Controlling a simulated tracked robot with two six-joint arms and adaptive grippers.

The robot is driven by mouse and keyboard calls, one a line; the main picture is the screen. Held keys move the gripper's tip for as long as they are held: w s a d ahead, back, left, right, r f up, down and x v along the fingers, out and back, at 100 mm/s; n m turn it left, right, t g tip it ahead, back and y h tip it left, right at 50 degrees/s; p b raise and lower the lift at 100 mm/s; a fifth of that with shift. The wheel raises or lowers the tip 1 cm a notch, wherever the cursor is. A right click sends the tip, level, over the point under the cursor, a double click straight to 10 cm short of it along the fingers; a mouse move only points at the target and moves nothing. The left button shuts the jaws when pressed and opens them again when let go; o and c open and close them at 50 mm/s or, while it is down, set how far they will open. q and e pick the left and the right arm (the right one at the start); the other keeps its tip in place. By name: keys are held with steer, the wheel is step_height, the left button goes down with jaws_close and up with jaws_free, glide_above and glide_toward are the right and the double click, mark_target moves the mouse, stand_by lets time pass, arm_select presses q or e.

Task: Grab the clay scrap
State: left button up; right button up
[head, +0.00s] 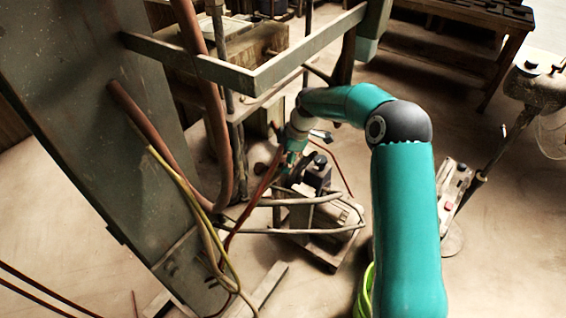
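My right arm comes up from the bottom right and bends left at its elbow. Its wrist points down toward the press, and my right gripper (289,163) is small and partly hidden among hoses and machine parts. I cannot tell whether its fingers are open or shut, or whether they hold anything. I cannot make out a clay scrap for certain. My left gripper is not in view.
A large grey press frame (75,110) fills the left, with a metal guard bar (300,52) reaching across. Hoses (215,110) hang beside it. A motor unit (325,215) stands on the floor below the gripper. A wooden bench (450,45) stands at the back right. Floor at the right is partly clear.

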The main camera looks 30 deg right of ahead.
steer(key=c, duration=1)
steer(key=shift+r, duration=0.15)
